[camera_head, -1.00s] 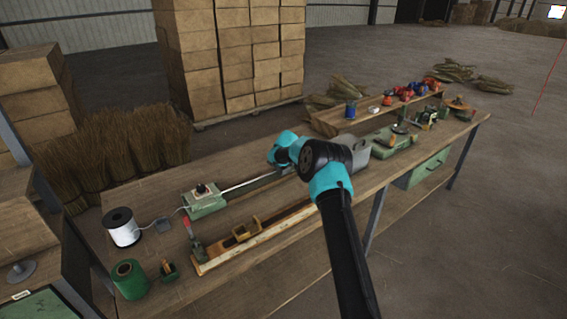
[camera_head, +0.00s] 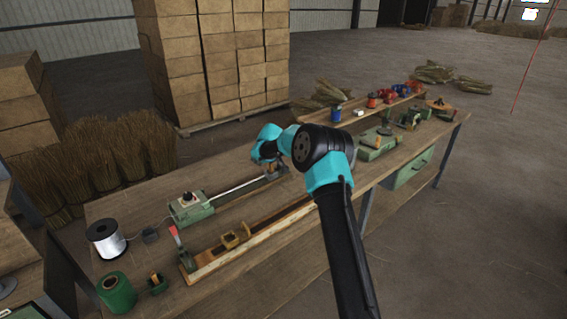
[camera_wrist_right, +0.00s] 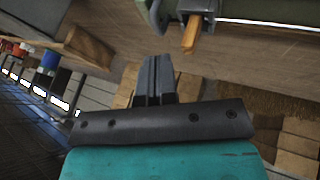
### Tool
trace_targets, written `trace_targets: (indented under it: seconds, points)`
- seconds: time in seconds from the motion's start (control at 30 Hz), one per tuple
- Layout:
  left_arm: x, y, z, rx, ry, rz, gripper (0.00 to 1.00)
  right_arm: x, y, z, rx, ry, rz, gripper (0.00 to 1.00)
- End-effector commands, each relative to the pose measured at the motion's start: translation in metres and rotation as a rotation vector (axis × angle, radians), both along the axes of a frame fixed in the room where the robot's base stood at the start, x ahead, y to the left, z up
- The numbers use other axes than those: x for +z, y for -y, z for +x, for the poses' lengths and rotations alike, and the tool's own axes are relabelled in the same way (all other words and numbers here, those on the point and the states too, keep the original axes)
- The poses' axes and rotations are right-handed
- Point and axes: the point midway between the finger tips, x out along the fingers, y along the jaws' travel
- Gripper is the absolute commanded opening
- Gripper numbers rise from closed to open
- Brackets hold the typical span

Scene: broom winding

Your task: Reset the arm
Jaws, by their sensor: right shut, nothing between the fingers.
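My right arm, teal and black, rises from the bottom of the head view over the middle of the bench, with its teal wrist (camera_head: 267,142) bent to the left. Its fingers are hard to make out there. In the right wrist view my right gripper (camera_wrist_right: 157,62) has both grey fingers together, empty, touching nothing that I can see. Beyond them is the wooden bench (camera_wrist_right: 125,35), with an orange-brown handle (camera_wrist_right: 192,34) and a metal rod (camera_wrist_right: 265,22) at the top. My left gripper is in neither view.
The workbench (camera_head: 140,195) carries a green winder box (camera_head: 190,208) with a rod, a white wire spool (camera_head: 106,241), a green spool (camera_head: 117,293) and a long wooden trough (camera_head: 215,259). Stacked cartons (camera_head: 215,60) and broom bundles (camera_head: 115,155) stand behind. Air above the bench looks free.

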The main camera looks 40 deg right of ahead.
Motion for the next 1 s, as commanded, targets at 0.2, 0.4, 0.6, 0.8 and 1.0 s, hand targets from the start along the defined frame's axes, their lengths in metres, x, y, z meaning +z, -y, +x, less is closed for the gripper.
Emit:
trace_targets:
  seconds: [0.2, 0.4, 0.6, 0.8, 1.0]
  points:
    - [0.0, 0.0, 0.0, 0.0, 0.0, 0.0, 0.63, 0.013, -0.011, -0.003, 0.006, 0.0, 0.001, 0.0]
    - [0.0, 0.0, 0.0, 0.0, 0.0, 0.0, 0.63, 0.013, -0.012, -0.003, 0.007, -0.001, 0.0, 0.0]
    - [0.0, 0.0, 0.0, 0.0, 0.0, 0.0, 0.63, 0.013, -0.011, -0.003, 0.006, -0.001, 0.001, 0.0]
    - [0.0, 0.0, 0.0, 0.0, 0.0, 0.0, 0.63, 0.009, -0.028, -0.002, 0.031, 0.001, 0.026, 0.0]
    - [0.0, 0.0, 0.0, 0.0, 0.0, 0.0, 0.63, -0.008, -0.111, -0.008, 0.152, 0.015, 0.166, 0.0]
